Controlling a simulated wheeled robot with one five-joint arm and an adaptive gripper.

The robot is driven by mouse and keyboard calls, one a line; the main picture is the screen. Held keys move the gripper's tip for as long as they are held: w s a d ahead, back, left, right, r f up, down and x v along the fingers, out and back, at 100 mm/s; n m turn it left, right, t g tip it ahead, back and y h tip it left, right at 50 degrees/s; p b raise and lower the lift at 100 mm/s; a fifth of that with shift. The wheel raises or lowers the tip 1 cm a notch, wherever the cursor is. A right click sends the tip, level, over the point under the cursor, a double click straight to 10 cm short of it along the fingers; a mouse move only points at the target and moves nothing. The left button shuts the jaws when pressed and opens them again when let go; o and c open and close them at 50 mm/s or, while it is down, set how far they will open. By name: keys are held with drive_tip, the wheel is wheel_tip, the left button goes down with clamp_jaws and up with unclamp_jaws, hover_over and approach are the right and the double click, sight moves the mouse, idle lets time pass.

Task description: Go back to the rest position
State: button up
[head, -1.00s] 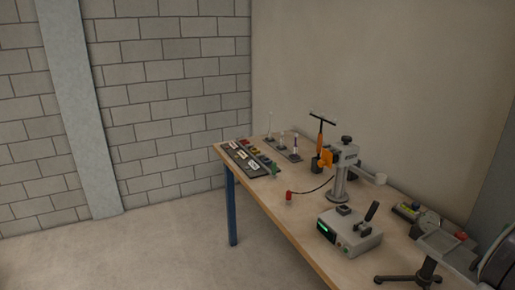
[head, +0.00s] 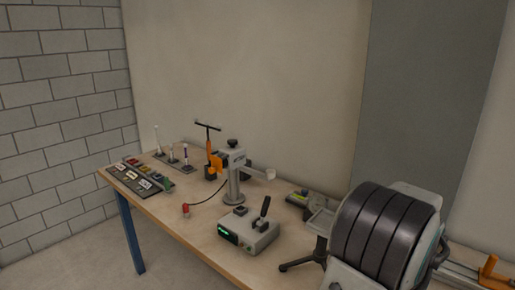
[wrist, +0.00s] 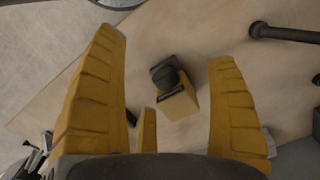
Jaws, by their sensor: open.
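My gripper (wrist: 168,95) shows in the wrist view as yellow fingers spread wide apart, open. Nothing is held between them. Beyond the fingers, in the gap, a small yellow block with a dark round top (wrist: 175,88) shows over the pale wooden surface. The fingers appear apart from it. My gripper cannot be made out clearly in the head view.
The wooden workbench (head: 200,238) bears a grey box with a green display (head: 248,232), a grey stand with an orange tool (head: 233,180), a labelled dark tray (head: 135,180) and a red piece (head: 186,210). A large dark ribbed cylinder (head: 385,240) fills the lower right. Floor at lower left is clear.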

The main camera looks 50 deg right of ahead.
drive_tip(key=w+a+r+n+p, duration=0.1)
drive_tip(key=w+a+r+n, duration=0.1)
drive_tip(key=w+a+n, duration=0.45)
drive_tip(key=w+a+r+n+p, duration=0.2)
drive_tip(key=w+a+r+n, duration=0.1)
drive_tip(key=w+a, duration=0.5)
drive_tip(key=w+a+r+n+t+p, duration=0.1)
drive_tip(key=a+r+n, duration=0.3)
drive_tip(key=a, duration=0.5)
drive_tip(key=w+a+r+n+t+p, duration=0.2)
drive_tip(key=w+a+r+n, duration=0.2)
drive_tip(key=a+n, duration=0.3)
drive_tip(key=a, duration=0.3)
drive_tip(key=shift+w+a+r+h, duration=0.15)
drive_tip(key=shift+a+r+h, duration=0.05)
drive_tip(key=shift+a+h, duration=0.1)
drive_tip(key=shift+d, duration=0.1)
